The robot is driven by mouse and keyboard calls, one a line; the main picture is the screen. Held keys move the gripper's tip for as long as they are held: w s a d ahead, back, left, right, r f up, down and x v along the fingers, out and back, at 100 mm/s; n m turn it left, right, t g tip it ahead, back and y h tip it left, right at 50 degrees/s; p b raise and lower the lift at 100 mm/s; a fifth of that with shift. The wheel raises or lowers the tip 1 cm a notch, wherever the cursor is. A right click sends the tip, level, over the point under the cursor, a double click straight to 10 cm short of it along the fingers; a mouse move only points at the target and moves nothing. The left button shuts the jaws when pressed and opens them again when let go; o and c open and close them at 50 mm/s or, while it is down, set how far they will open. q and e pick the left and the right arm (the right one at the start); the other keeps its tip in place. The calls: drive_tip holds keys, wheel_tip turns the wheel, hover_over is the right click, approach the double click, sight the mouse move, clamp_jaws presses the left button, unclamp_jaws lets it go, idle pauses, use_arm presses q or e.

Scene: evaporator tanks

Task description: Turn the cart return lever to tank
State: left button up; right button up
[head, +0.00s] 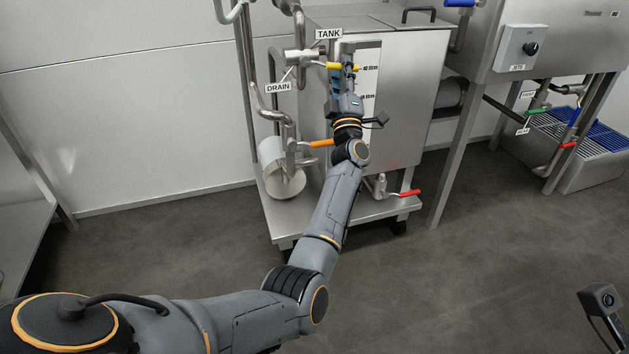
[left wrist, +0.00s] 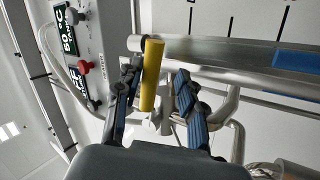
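The cart return lever has a yellow handle (head: 333,66) that reaches right from a steel valve on the pipe at the cart's upper left. A TANK label (head: 328,34) sits above it and a DRAIN label (head: 278,87) lower left. My left gripper (head: 350,70) is at the handle, partly covering it. In the left wrist view, the yellow handle (left wrist: 152,75) stands between the two open fingers of my left gripper (left wrist: 158,88). It is close to the left finger, with a clear gap to the right finger. My right gripper's fingers are not in view.
An orange handle (head: 320,143) sits lower on the pipe, beside my left arm. A red handle (head: 410,193) is low on the steel cart tank (head: 412,100). The floor in front is clear.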

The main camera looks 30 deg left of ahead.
use_arm(q)
drive_tip(key=s+a+f+m+g+h+p, duration=0.2)
drive_tip(key=s+a+f+m+h+p, duration=0.35)
drive_tip(key=m+h+p, duration=0.9)
drive_tip(key=s+d+m+y+p, duration=0.1)
drive_tip(key=s+d+m+y, duration=0.3)
drive_tip(key=s, duration=0.9)
drive_tip(key=s+d+f+g+h+p, duration=0.1)
drive_tip(key=d+f+g+p, duration=0.1)
drive_tip(key=f, duration=0.5)
drive_tip(key=s+d+f+g+h+p, duration=0.1)
drive_tip(key=d+f+g+p, duration=0.1)
drive_tip(key=d+f+p, duration=0.3)
wheel_tip(320, 180, down, 3)
drive_tip(key=shift+s+d+r, duration=0.2)
drive_tip(key=shift+s, duration=0.2)
drive_tip(key=shift+m, duration=0.25)
